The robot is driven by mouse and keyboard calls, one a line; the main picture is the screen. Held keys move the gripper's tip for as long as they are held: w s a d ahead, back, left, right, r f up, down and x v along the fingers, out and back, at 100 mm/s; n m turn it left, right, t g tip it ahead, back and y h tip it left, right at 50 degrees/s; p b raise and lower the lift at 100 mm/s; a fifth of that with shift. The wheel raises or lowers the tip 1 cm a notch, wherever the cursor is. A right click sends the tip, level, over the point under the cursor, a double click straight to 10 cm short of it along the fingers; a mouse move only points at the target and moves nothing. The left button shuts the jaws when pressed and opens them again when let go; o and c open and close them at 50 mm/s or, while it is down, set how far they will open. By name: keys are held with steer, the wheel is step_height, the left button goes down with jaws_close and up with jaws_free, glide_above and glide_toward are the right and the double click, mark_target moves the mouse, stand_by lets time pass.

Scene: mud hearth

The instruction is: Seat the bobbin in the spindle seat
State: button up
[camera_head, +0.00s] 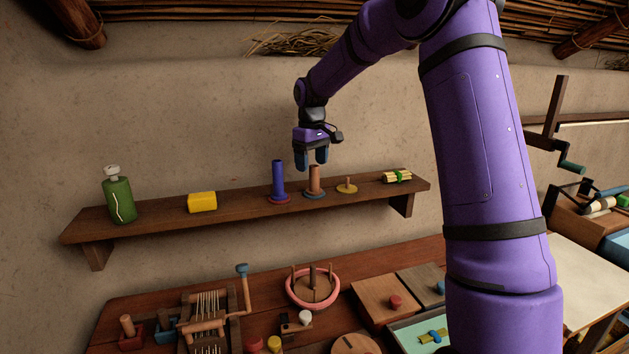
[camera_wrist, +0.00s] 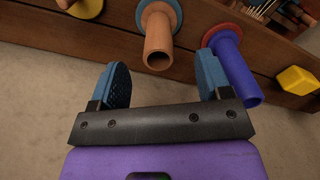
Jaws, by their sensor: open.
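A brown tube (camera_head: 314,178) stands upright on a grey-blue disc (camera_head: 313,195) on the wall shelf. A blue tube (camera_head: 278,178) stands on a red disc to its left. A short peg on a yellow disc (camera_head: 346,189) stands to its right. Which of these is the bobbin or the spindle seat is not labelled. My gripper (camera_head: 318,157) is open and empty, pointing down just above the brown tube. In the wrist view the brown tube (camera_wrist: 158,38) lies beyond and between the fingers (camera_wrist: 163,75), the blue tube (camera_wrist: 235,70) beside the right one.
The shelf (camera_head: 240,215) also holds a green bottle (camera_head: 119,200), a yellow block (camera_head: 202,202) and a tied bundle (camera_head: 397,176). The workbench below carries a pink ring tray (camera_head: 290,293), a crank device and several small parts. The shelf is bare between yellow block and blue tube.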

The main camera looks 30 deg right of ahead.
mark_target(313, 174)
steer(key=shift+s+f, duration=0.15)
steer(key=shift+f, duration=1.15)
steer(key=shift+s+f, duration=0.15)
steer(key=shift+f, duration=1.1)
steer(key=c, duration=1)
steer(key=shift+r, duration=0.5)
step_height(313, 174, up, 3)
steer(key=shift+s+f, duration=0.1)
steer(key=shift+s, duration=0.05)
steer(key=s+r, duration=0.1)
steer(key=s, duration=1.4)
steer(key=shift+s+d, duration=0.35)
steer(key=shift+d, duration=0.1)
